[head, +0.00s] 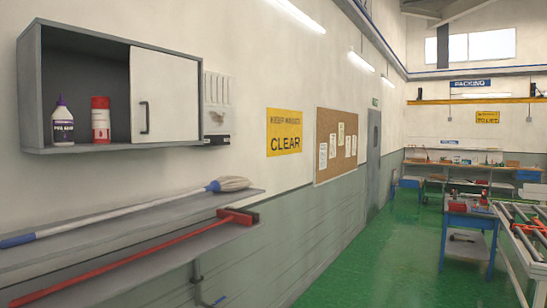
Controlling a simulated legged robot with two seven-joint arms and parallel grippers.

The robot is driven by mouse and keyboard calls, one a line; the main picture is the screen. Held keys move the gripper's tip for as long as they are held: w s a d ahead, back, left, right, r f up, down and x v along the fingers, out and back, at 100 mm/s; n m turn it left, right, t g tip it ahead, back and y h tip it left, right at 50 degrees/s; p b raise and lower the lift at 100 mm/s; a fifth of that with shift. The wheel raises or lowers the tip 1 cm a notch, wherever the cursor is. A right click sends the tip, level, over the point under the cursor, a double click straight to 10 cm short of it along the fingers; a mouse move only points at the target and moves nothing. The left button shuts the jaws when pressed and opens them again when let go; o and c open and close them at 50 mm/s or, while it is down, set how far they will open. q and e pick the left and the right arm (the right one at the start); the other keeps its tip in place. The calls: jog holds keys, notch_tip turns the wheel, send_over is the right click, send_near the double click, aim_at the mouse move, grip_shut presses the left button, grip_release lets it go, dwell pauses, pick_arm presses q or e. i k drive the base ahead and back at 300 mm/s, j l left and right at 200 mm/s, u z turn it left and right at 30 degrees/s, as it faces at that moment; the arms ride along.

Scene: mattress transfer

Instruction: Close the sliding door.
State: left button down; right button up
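The sliding door (174,95) is a white panel with a dark vertical handle (144,117) near its left edge. It covers the right half of a grey wall cabinet (120,44) at the upper left. The left half of the cabinet is open. A white bottle with a purple cap (62,122) and a red and white can (100,120) stand inside the open half. Neither of my grippers is in view.
Below the cabinet, two grey shelves (150,208) run along the wall. A mop (130,212) and a red long-handled tool (130,258) lie on them. A blue table (468,213) stands at the right. The green floor (345,265) between is clear.

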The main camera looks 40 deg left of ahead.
aim_at(163, 87)
jog(key=i+u, duration=0.15)
jog(key=i, duration=0.35)
jog(key=i+l+u, duration=0.15)
jog(key=i, duration=0.35)
jog(key=i+l+u, duration=0.15)
jog(key=i, duration=0.35)
jog(key=i+l+u, duration=0.15)
jog(key=i, duration=0.3)
jog(key=l, duration=0.1)
